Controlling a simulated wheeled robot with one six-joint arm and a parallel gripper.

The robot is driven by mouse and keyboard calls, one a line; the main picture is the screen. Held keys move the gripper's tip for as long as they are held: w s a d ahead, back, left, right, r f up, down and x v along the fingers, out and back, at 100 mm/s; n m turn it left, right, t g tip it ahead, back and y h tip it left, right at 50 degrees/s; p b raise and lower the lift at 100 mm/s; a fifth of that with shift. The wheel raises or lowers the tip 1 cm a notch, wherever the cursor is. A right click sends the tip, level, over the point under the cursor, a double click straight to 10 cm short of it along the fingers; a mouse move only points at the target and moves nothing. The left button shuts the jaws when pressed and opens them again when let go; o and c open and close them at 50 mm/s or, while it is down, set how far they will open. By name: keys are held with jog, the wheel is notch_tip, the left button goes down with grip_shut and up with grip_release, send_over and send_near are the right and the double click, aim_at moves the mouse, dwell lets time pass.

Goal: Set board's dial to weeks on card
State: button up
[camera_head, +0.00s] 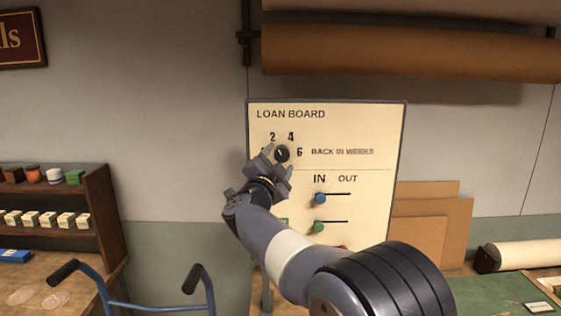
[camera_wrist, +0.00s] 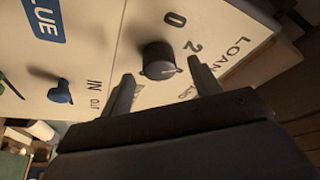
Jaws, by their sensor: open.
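The cream loan board (camera_head: 375,125) stands upright against the wall. The dial (camera_wrist: 158,60) has a pale mark that seems to point near the 2, though this is hard to read. My gripper (camera_head: 278,160) is open at the board, its fingers (camera_wrist: 161,72) on either side of the dial in the picture. I cannot tell whether they touch it. No card with readable weeks shows.
Blue (camera_head: 320,199) and green (camera_head: 318,227) slider knobs sit below the dial under IN and OUT. A shelf of small boxes (camera_head: 45,219) stands left. A green mat (camera_head: 495,298) and a paper roll (camera_head: 525,255) lie right. Blue handlebars (camera_head: 100,280) are in front.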

jog(key=b+v, duration=0.2)
jog(key=v, duration=0.6)
jog(key=shift+s, duration=0.25)
jog(key=shift+w, duration=0.1)
jog(key=p+x, duration=0.3)
jog(key=x, duration=0.7)
jog(key=shift+w+d+p, duration=0.15)
jog(key=shift+w+p, duration=0.2)
jog(key=shift+s, duration=0.15)
